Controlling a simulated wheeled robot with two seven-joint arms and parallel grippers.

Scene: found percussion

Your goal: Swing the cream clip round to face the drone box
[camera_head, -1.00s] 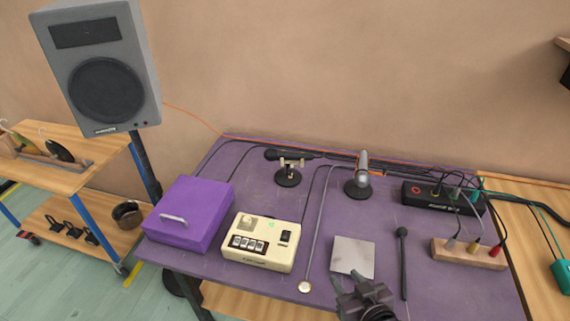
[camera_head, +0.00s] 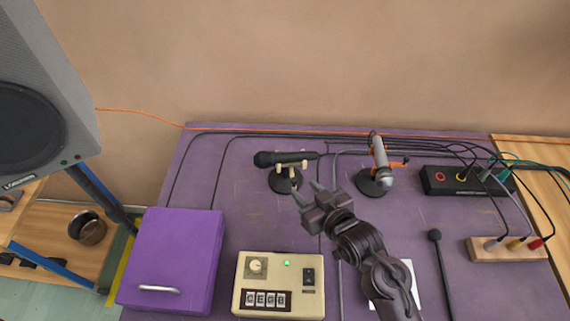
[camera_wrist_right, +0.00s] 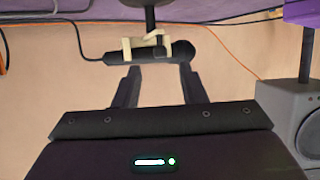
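The cream clip (camera_head: 291,173) sits on a small round black stand (camera_head: 284,184) at the back of the purple table. It holds a black microphone (camera_head: 265,159) lying sideways, head to the left in the head view. The clip (camera_wrist_right: 127,48) and microphone also show in the right wrist view. The cream drone box (camera_head: 311,300), with letter keys and a green light, is at the front. My right gripper (camera_head: 308,192) is open and empty just in front of the clip, its fingertips (camera_wrist_right: 159,70) apart and close to the microphone. My left gripper is out of view.
A silver microphone (camera_head: 381,160) on a stand is right of the clip. A purple box (camera_head: 175,255) is left of the drone box. A black pedal (camera_head: 455,181), a wooden jack block (camera_head: 507,250) and a beater (camera_head: 440,260) are on the right. Cables run along the back.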

